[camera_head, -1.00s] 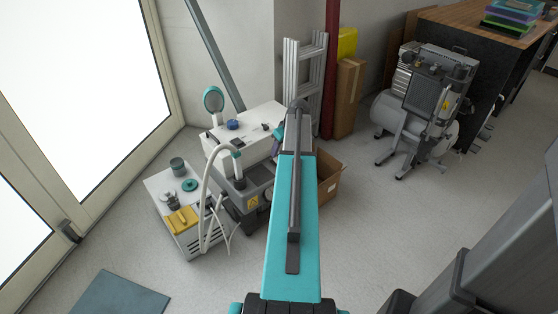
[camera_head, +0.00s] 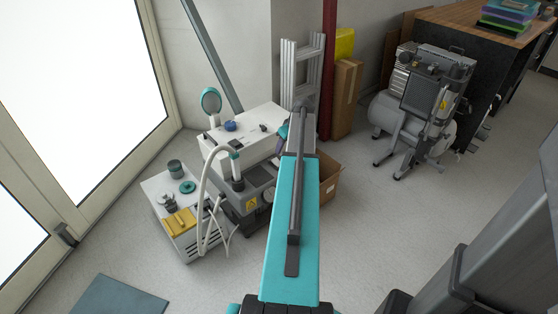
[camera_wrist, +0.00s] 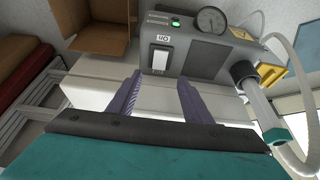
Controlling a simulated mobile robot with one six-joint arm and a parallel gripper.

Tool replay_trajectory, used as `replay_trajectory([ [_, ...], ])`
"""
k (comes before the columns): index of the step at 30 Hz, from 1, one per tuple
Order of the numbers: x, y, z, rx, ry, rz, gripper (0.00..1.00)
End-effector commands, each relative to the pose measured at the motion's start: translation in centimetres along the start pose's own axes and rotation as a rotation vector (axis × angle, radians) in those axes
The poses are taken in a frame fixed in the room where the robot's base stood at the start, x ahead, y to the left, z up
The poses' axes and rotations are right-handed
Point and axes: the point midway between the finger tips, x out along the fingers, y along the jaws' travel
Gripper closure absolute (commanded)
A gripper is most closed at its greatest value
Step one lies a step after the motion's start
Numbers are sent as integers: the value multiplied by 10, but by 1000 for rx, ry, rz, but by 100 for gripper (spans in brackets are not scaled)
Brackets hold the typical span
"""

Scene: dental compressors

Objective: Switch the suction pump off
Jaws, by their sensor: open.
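The suction pump (camera_head: 262,176) is a dark grey unit with a yellow warning label and a pale hose, left of my arm in the head view. In the wrist view its grey panel (camera_wrist: 208,62) carries a white rocker switch (camera_wrist: 161,57), a lit green lamp (camera_wrist: 175,23) and a round gauge (camera_wrist: 211,20). My gripper (camera_wrist: 160,80) is open and empty, its two purple fingers apart. In that picture the fingertips lie just below the switch, one to each side; contact is not visible. In the head view my arm hides most of the gripper.
A white cabinet (camera_head: 262,122) stands behind the pump, and a smaller white unit (camera_head: 184,240) with a yellow part is at its left. An open cardboard box (camera_head: 330,178) is close right of my arm. A ladder (camera_head: 290,75) leans behind. Floor is free in front of the compressor (camera_head: 432,100).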

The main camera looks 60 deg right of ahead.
Motion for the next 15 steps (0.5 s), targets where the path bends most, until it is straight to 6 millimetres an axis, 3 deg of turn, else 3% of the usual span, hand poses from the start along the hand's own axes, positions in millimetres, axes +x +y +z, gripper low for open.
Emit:
replay_trajectory([
  [15,77,1,0,1,-1,-1,55],
])
